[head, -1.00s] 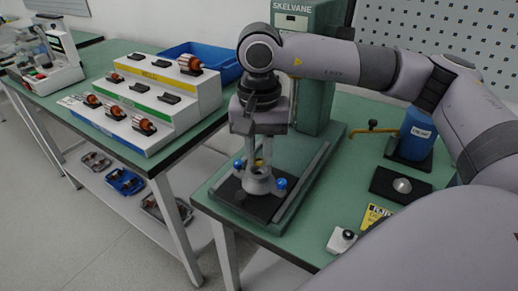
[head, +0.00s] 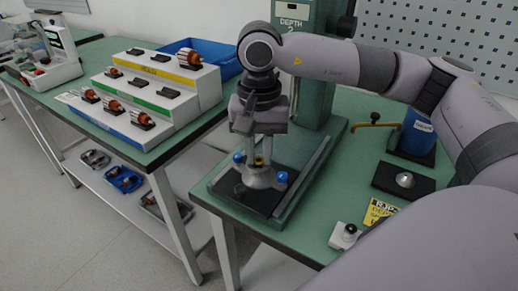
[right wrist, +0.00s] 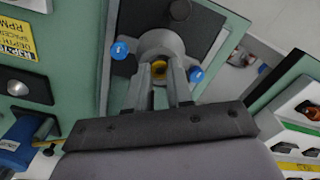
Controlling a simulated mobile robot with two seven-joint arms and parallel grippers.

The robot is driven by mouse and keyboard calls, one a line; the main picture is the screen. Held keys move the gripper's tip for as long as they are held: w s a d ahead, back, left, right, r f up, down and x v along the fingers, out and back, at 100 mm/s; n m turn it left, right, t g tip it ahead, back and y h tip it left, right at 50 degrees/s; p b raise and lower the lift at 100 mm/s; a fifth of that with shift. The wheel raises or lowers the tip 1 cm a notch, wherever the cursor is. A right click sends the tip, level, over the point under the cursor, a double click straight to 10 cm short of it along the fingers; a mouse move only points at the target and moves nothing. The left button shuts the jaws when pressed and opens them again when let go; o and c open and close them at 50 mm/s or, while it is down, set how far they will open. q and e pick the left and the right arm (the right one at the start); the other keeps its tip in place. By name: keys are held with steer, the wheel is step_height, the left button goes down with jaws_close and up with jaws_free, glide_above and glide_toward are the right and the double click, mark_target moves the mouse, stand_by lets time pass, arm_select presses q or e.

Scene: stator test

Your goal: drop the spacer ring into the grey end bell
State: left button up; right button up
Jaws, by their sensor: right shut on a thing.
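My right gripper (head: 259,163) points down over the black press base and is shut on a small yellow spacer ring (right wrist: 159,69). The ring also shows as a yellow spot between the fingers in the head view (head: 259,161). The grey end bell (head: 263,180) sits on the black plate, directly under the fingertips; it also shows in the right wrist view (right wrist: 153,44). The ring appears within the end bell's outline there, at or just above its opening. I cannot tell whether they touch. My left gripper is not in view.
Blue knobs (head: 282,177) flank the end bell closely. The green press column (head: 318,95) stands behind. A black pad with a metal dome (head: 405,180), a blue cylinder (head: 418,133) and a small white box (head: 345,236) are to the right. A stepped rack (head: 150,90) holds rotors on the left table.

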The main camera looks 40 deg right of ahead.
steer(key=o, duration=0.8)
steer(key=shift+c, duration=0.2)
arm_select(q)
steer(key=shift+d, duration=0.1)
arm_select(e)
step_height(320, 180, up, 2)
steer(key=shift+r, duration=0.1)
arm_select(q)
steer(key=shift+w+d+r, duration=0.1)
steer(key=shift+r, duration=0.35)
arm_select(e)
step_height(320, 180, up, 5)
